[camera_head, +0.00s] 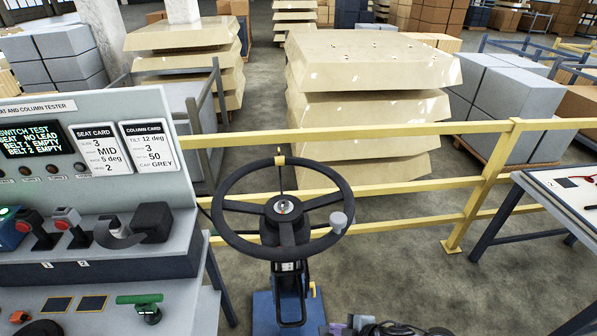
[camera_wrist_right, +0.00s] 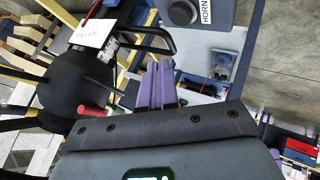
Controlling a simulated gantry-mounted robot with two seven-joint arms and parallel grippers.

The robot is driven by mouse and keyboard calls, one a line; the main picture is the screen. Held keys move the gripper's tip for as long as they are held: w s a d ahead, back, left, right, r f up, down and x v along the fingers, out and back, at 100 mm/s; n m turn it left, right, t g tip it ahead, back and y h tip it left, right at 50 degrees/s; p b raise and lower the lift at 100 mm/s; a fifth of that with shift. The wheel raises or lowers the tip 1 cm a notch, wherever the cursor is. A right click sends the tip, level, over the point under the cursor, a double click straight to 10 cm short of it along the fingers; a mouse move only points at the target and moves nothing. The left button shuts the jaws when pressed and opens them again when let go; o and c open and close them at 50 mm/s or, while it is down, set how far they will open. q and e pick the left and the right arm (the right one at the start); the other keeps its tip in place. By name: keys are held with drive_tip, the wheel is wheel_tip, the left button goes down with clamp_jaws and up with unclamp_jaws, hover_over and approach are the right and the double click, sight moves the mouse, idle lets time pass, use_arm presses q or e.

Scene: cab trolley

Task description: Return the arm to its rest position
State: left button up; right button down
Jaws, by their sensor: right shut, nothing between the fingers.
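My right gripper (camera_head: 372,325) shows only partly at the bottom edge of the head view, low and to the right of the steering column's blue base (camera_head: 268,312). In the right wrist view its purple fingers (camera_wrist_right: 155,84) are together with nothing between them. The black steering wheel (camera_head: 243,240) stands upright on its column, with a grey knob (camera_head: 338,222) on its right rim. The gripper is apart from the wheel in the head view. My left gripper is not in view.
A grey tester console (camera_head: 120,110) with screen, cards and levers stands at left. A yellow railing (camera_head: 400,130) runs behind the wheel. A workbench (camera_head: 560,190) is at right. In the wrist view, a black knob (camera_wrist_right: 182,11) sits beside a HORN label.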

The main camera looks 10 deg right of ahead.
drive_tip(key=s+a+f+m+y, duration=0.1)
drive_tip(key=s+a+f+m, duration=0.3)
drive_tip(key=s+a, duration=0.7)
drive_tip(key=s+d+r+m+g+h, duration=0.1)
drive_tip(key=s+d+r+m+h, duration=0.35)
drive_tip(key=d, duration=0.45)
drive_tip(key=s+d+r+m+g+h, duration=0.2)
drive_tip(key=s+d+r+m, duration=0.1)
drive_tip(key=s+d+m, duration=0.4)
wheel_tip(320, 180, up, 28)
drive_tip(key=d+p, duration=0.1)
drive_tip(key=p, duration=2.8)
drive_tip(key=shift+w+d, duration=0.15)
drive_tip(key=shift+w, duration=0.1)
drive_tip(key=shift+r+n, duration=0.1)
drive_tip(key=shift+n, duration=0.15)
